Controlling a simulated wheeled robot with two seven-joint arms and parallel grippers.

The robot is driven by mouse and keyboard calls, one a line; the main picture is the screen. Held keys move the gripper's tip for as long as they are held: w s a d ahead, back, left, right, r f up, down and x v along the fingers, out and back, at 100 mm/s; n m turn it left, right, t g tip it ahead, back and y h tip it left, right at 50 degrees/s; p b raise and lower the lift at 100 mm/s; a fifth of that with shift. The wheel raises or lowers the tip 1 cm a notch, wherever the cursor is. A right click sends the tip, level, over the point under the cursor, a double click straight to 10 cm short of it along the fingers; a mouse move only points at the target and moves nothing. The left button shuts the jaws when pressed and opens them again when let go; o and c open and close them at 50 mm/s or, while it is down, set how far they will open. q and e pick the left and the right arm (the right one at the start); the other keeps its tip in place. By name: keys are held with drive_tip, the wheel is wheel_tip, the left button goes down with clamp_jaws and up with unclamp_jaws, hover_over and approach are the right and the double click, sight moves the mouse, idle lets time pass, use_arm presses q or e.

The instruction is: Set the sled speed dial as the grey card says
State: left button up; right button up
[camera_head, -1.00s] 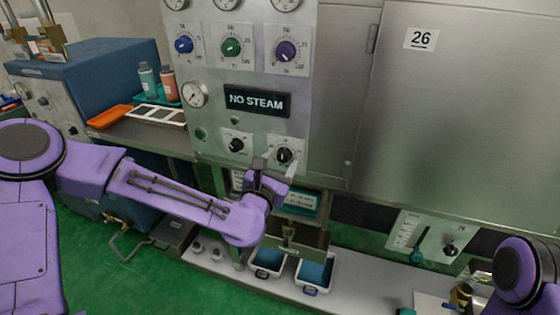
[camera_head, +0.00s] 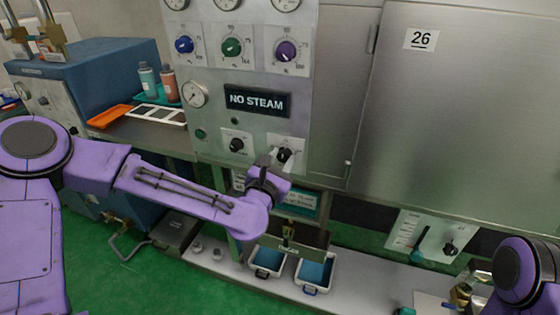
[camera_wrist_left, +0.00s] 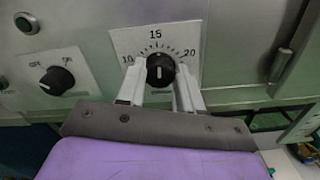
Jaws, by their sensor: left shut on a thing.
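A black dial (camera_head: 284,154) on a white plate marked 10, 15 and 20 sits low on the steel panel. It also shows in the left wrist view (camera_wrist_left: 160,68), with a pale mark on its face; I cannot tell exactly what value it points at. Its lower label is too small to read. My left gripper (camera_head: 274,158) is shut on this dial, one finger on each side, as in the left wrist view (camera_wrist_left: 160,88). I cannot pick out a grey card for certain. Part of my right arm shows at the lower right, without its gripper.
A second black knob (camera_head: 237,145) sits left of the dial. Above are a NO STEAM display (camera_head: 257,101) and blue, green and purple dials. Two white-rimmed bins (camera_head: 313,272) stand below. A sign reading 26 (camera_head: 421,39) is on the steel cabinet.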

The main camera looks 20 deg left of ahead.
use_arm(q)
drive_tip(key=m+b, duration=0.1)
drive_tip(key=m, duration=0.4)
drive_tip(key=shift+m, duration=0.4)
drive_tip(key=m, duration=0.3)
drive_tip(key=shift+d+f, duration=0.1)
drive_tip(key=shift+m, duration=1.7)
drive_tip(key=o, duration=1)
drive_tip(key=shift+o, duration=0.2)
drive_tip(key=shift+s, duration=0.1)
